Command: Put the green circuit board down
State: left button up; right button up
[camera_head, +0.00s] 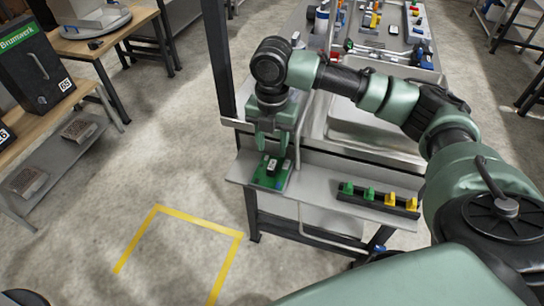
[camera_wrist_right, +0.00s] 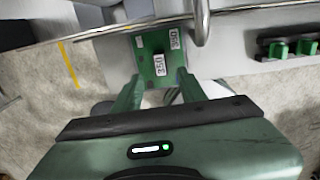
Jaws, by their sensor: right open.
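The green circuit board (camera_head: 270,173) lies on the grey ledge (camera_head: 312,186) at the front of the workbench, near the ledge's left end. In the right wrist view the board (camera_wrist_right: 147,68) shows white labels reading 350 and a dark part on it. My right gripper (camera_head: 272,146) points down at the board from above. In the wrist view its two fingers (camera_wrist_right: 155,85) are apart, with the board just beyond their tips and nothing held between them. Whether a fingertip touches the board I cannot tell. My left gripper is not in view.
A black rail (camera_head: 378,200) with green and yellow pieces sits on the ledge to the right. A metal sink-like tray (camera_head: 365,130) is behind the ledge. A dark upright post (camera_head: 218,60) stands at the left. Yellow floor tape (camera_head: 200,225) marks open floor at lower left.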

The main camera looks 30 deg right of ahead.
notch_tip(320, 180, up, 5)
jog(key=shift+r, duration=0.1)
dwell(0.6)
